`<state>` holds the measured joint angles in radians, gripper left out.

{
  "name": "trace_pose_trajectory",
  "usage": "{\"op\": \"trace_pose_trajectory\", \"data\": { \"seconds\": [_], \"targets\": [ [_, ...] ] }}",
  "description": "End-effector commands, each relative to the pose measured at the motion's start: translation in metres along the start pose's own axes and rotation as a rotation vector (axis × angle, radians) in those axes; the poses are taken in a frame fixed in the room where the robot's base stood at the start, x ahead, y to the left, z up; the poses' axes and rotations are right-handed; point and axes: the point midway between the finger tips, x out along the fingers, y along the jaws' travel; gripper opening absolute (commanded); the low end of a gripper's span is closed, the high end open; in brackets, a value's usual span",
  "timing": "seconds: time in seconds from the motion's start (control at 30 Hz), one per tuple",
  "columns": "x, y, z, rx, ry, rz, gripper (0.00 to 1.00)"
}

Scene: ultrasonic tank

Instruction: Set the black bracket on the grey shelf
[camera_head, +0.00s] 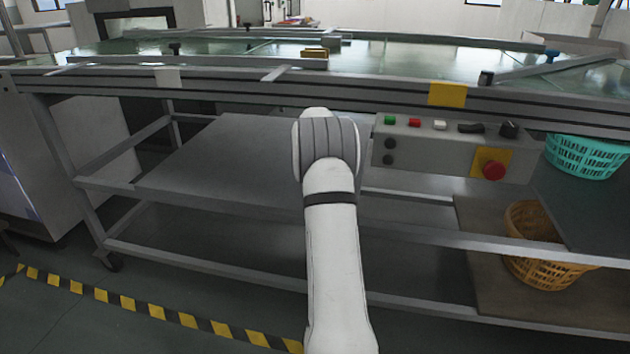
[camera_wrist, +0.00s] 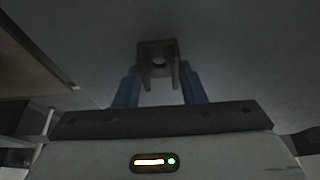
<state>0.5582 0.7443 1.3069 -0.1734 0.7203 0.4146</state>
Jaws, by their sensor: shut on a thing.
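The black bracket (camera_wrist: 157,47) is a small dark U-shaped piece with a round hole, seen in the wrist view. My gripper (camera_wrist: 160,72) has two blue fingers, one on each side of the bracket, and is shut on it. The grey shelf (camera_head: 225,150) is the flat panel under the long bench in the head view. A broad grey surface fills the top of the wrist view; I cannot tell whether the bracket touches it. In the head view my arm's link hides my gripper and the bracket.
A control box (camera_head: 440,150) with buttons and a red emergency stop (camera_head: 494,170) hangs right of my arm. A frame rail (camera_head: 200,198) runs along the shelf's front. An orange basket (camera_head: 535,270) and a teal basket (camera_head: 585,155) are at the right. The shelf left of my arm looks bare.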

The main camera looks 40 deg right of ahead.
Motion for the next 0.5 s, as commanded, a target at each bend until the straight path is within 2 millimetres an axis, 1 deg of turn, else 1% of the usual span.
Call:
{"op": "trace_pose_trajectory", "data": {
  "seconds": [0.2, 0.23, 0.47, 0.5],
  "targets": [
    [0.0029, -0.0003, 0.0011, 0.0, 0.001, 0.0, 0.07],
    [0.0034, -0.0003, 0.0016, -0.001, 0.0, 0.0, 0.39],
    [0.0032, -0.0004, 0.0015, -0.001, 0.0, 0.0, 0.58],
    [0.0031, -0.0004, 0.0015, -0.001, 0.0, 0.0, 0.59]
  ]
}}
